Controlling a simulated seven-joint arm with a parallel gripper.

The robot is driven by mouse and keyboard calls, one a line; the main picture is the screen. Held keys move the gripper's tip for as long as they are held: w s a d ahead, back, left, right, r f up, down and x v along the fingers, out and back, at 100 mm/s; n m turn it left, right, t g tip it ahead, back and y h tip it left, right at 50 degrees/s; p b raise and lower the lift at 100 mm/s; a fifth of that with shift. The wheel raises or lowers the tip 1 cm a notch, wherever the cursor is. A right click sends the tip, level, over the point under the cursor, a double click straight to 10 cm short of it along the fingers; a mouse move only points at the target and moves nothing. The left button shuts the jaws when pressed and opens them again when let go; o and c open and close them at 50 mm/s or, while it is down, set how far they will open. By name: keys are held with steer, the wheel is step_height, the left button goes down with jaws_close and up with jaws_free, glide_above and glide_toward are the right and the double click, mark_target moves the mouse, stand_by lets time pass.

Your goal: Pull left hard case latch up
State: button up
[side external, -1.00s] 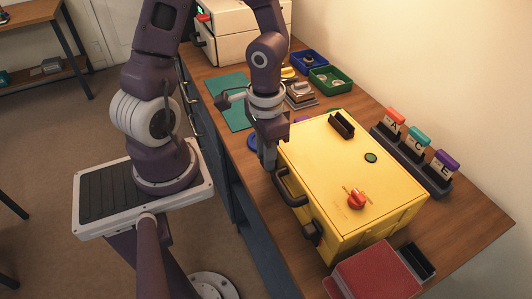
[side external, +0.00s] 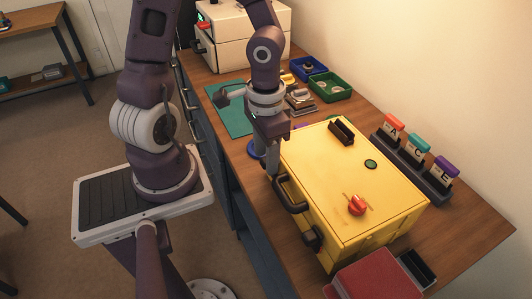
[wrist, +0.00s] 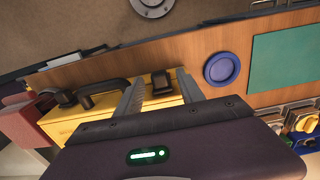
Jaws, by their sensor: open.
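The yellow hard case (side external: 375,190) stands closed on the bench, with a black carry handle (side external: 290,196) on its front face. My gripper (side external: 271,163) is at the far end of that face in the side view and hides the latch there. In the wrist view my gripper (wrist: 160,75) is open, with its two grey fingers on either side of a dark latch (wrist: 161,82). I cannot tell whether either finger touches it. The other latch (side external: 312,238) is at the near end of the face, beyond the handle, and also shows in the wrist view (wrist: 67,97).
A red box (side external: 375,275) and a small black tray (side external: 416,268) sit near the case. A rack of labelled blocks (side external: 415,165) stands behind it. A blue round dish (wrist: 222,69) and green mat (wrist: 285,62) lie beside the gripper. Blue and green bins (side external: 330,87) are farther back.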

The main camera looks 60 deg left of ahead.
step_height(320, 180, up, 6)
steer(key=shift+a, duration=0.1)
steer(key=shift+r, duration=0.55)
steer(key=shift+s+r, duration=0.1)
steer(key=shift+r, duration=0.05)
steer(key=s+d+r+t, duration=0.3)
steer(key=s+r+t, duration=0.2)
steer(key=r, duration=0.6)
steer(key=shift+s+d+r+t, duration=0.2)
steer(key=shift+s+t, duration=0.1)
steer(key=shift+s, duration=0.1)
